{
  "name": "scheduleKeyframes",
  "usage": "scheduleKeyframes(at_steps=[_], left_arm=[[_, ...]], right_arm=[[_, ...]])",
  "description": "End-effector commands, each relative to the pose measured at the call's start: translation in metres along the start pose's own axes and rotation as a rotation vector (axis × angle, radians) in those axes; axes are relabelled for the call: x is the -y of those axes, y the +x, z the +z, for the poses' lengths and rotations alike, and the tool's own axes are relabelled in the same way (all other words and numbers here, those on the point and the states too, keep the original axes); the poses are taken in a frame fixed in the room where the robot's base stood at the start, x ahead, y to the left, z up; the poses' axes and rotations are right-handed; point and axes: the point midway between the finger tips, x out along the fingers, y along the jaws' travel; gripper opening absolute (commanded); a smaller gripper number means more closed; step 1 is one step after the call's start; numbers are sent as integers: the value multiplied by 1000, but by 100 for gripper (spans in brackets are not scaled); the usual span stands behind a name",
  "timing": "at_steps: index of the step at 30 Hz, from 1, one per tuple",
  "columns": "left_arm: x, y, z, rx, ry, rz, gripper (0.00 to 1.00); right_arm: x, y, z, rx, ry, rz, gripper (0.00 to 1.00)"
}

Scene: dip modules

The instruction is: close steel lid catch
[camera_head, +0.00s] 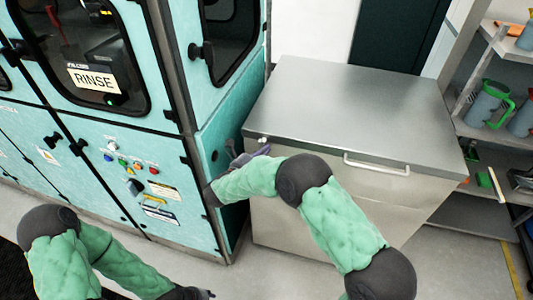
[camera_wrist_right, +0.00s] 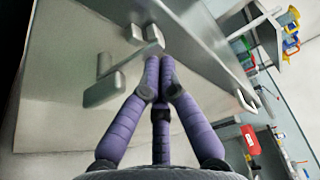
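The steel lid (camera_head: 350,105) lies flat and looks closed on a steel cabinet (camera_head: 290,220). The catch (camera_head: 262,141) is a small pale fitting at the lid's front left corner. In the right wrist view the catch shows as small blocks (camera_wrist_right: 153,35) and an angled lever (camera_wrist_right: 104,90) on the steel front. My right gripper (camera_head: 243,154) is beside the catch; its purple fingers (camera_wrist_right: 161,66) come together just below the blocks, with nothing seen between them. I cannot tell whether they touch the catch. My left gripper (camera_head: 203,294) shows only partly at the bottom edge.
A bar handle (camera_head: 376,165) sits on the cabinet's front. A teal machine marked RINSE (camera_head: 93,78) stands close on the left, with buttons (camera_head: 131,163) on its front. Shelves with jugs (camera_head: 487,103) stand on the right.

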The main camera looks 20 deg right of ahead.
Motion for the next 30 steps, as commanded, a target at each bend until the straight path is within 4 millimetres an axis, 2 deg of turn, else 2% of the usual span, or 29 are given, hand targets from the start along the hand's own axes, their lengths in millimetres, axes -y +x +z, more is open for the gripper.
scheduleKeyframes(at_steps=[25,30], left_arm=[[1,3,0,0,0,0,40],[2,6,0,0,0,0,40]], right_arm=[[1,-2,6,0,3,1,0],[1,6,5,0,4,1,0]])
